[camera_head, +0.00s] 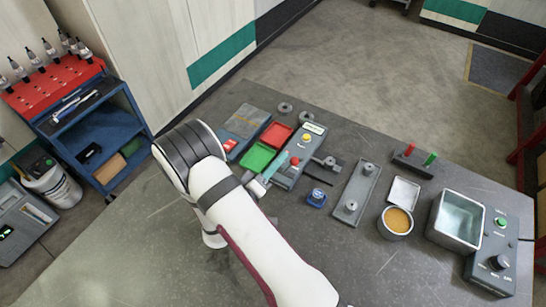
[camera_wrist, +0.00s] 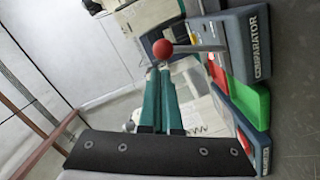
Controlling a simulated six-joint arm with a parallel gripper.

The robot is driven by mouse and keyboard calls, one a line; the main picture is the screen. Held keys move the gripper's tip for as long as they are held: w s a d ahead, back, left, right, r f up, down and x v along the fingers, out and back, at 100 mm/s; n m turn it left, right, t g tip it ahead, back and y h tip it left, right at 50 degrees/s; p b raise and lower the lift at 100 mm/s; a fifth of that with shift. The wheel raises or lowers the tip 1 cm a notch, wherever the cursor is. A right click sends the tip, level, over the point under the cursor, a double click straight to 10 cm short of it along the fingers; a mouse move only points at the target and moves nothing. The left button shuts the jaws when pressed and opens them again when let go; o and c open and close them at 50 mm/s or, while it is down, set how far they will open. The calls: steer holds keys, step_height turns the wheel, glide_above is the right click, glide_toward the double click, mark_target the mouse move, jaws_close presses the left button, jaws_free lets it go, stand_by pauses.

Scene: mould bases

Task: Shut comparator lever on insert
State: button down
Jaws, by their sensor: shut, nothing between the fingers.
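The comparator (camera_head: 309,146) is a grey block with a small screen and a yellow-red button, near the far middle of the table. In the wrist view its labelled body (camera_wrist: 247,45) is at upper right. Its lever (camera_wrist: 200,48) is a metal rod ending in a red ball knob (camera_wrist: 162,48); the knob also shows in the head view (camera_head: 295,160). My gripper (camera_wrist: 162,70) has teal fingers, shut and empty, with the tips right by the knob; I cannot tell whether they touch. In the head view my gripper (camera_head: 280,160) is at the comparator's left side. I cannot make out the insert.
A green tray (camera_head: 258,158) and a red tray (camera_head: 276,135) lie left of the comparator. A blue-capped item (camera_head: 317,197) and a grey plate with two posts (camera_head: 356,195) are to its right. A round amber-filled cup (camera_head: 396,222) and a metal bath (camera_head: 455,220) stand farther right.

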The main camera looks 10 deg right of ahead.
steer(key=shift+s+d, duration=0.3)
stand_by(0.5)
steer(key=s+a+r, duration=0.2)
steer(key=s+a, duration=0.2)
steer(key=a, duration=0.6)
steer(key=shift+s+r, duration=0.3)
steer(key=shift+s, duration=0.1)
steer(key=shift+a, duration=0.1)
